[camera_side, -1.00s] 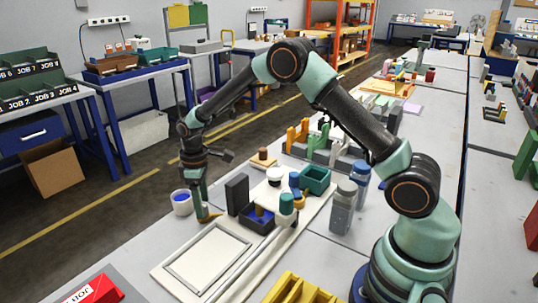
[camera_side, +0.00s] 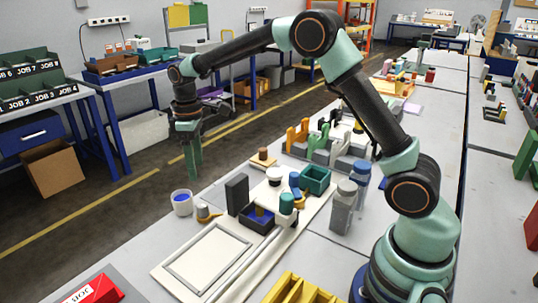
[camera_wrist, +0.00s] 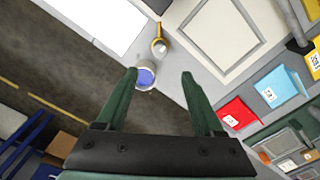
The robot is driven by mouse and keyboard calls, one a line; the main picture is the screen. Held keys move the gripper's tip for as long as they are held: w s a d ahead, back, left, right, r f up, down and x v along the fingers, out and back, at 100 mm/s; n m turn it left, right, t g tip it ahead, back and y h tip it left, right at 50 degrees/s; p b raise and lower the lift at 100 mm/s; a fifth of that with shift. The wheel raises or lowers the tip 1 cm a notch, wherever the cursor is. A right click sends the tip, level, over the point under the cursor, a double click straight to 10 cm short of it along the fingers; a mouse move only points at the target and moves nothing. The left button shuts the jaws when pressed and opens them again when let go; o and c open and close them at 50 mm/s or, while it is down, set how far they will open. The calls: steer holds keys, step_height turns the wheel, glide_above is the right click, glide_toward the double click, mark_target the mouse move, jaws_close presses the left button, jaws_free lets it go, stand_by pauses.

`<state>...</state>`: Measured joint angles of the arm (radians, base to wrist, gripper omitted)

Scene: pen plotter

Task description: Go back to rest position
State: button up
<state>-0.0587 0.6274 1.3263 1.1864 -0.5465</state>
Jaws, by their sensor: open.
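My gripper (camera_side: 193,165) is raised in the air at the left of the table in the side view, its green fingers pointing down. In the wrist view my gripper (camera_wrist: 160,80) has its two green fingers spread apart with nothing held between them. The pen plotter's framed board (camera_side: 208,257) lies flat at the table's front, and part of it shows in the wrist view (camera_wrist: 222,32). A white cup with blue inside (camera_side: 182,203) stands near the table's left edge. A small yellow-and-grey piece (camera_side: 205,213) rests on the table beside the cup.
A dark upright block (camera_side: 237,194), a dark blue tray (camera_side: 259,218), a teal bin (camera_side: 316,179) and grey bottles (camera_side: 343,207) stand behind the board. A red box (camera_side: 95,290) and a yellow rack (camera_side: 300,290) sit at the front. The air around my gripper is clear.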

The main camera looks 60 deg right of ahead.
steer(key=s+d+r+m+t, duration=0.2)
steer(key=s+r+m+t, duration=0.25)
steer(key=s+r, duration=0.8)
steer(key=s+f+m+t, duration=0.1)
steer(key=s+f+m, duration=0.1)
steer(key=s, duration=0.7)
steer(key=shift+d+f, duration=0.45)
steer(key=shift+f, duration=0.05)
steer(key=shift+m, duration=0.25)
